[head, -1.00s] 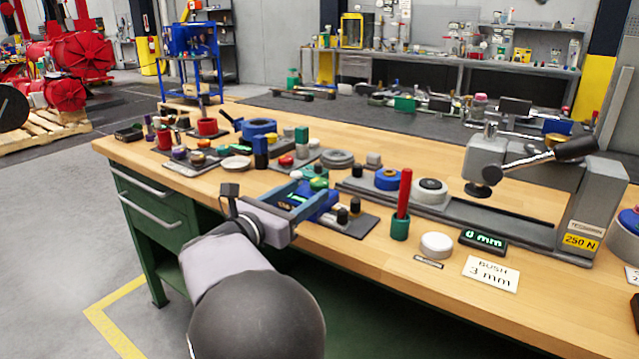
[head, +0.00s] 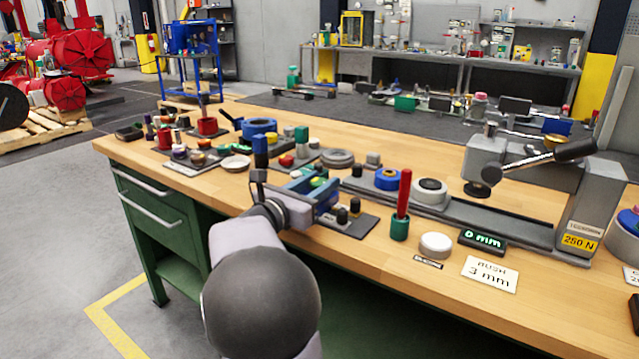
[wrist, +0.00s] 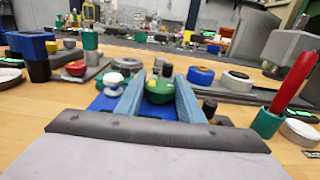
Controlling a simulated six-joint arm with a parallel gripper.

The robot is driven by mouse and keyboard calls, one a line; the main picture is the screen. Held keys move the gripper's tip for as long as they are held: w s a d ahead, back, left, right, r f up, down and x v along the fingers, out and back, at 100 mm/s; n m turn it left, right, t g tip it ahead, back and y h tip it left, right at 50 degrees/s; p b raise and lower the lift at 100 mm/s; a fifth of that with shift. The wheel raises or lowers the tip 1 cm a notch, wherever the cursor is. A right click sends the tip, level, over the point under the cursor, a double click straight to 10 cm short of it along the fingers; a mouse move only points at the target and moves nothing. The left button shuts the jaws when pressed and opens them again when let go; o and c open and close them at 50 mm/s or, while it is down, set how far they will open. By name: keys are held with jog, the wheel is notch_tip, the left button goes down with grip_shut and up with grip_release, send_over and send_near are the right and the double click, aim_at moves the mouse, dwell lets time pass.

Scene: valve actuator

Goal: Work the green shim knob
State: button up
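The green knob (wrist: 158,90) sits on a blue unit (wrist: 103,103), between my gripper's two blue-grey fingers in the wrist view. My gripper (wrist: 159,82) is open, with one finger on each side of the knob; I cannot tell whether either finger touches it. In the head view my gripper (head: 312,185) reaches over the unit from the front edge of the bench, and the green knob (head: 319,182) shows only partly between the fingers. A white-topped knob (wrist: 114,78) stands just left of the left finger.
Black knobs (head: 342,215) stand close right of my gripper. A red rod in a green cup (head: 399,228) and a white round cap (head: 436,245) are further right. A blue-topped black post (head: 260,152) stands behind left. Bare bench top lies in front.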

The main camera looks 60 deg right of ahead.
jog(key=c, duration=0.4)
jog(key=shift+c, duration=0.2)
jog(key=shift+g, duration=0.3)
jog(key=shift+w+f+m+g+b, duration=0.1)
jog(key=shift+m+g+b, duration=0.5)
jog(key=shift+m+g, duration=0.3)
jog(key=shift+m+g+y+b, duration=0.3)
jog(key=shift+m+g, duration=0.3)
jog(key=shift+g, duration=0.5)
jog(key=o, duration=1.1)
jog(key=shift+c, duration=0.2)
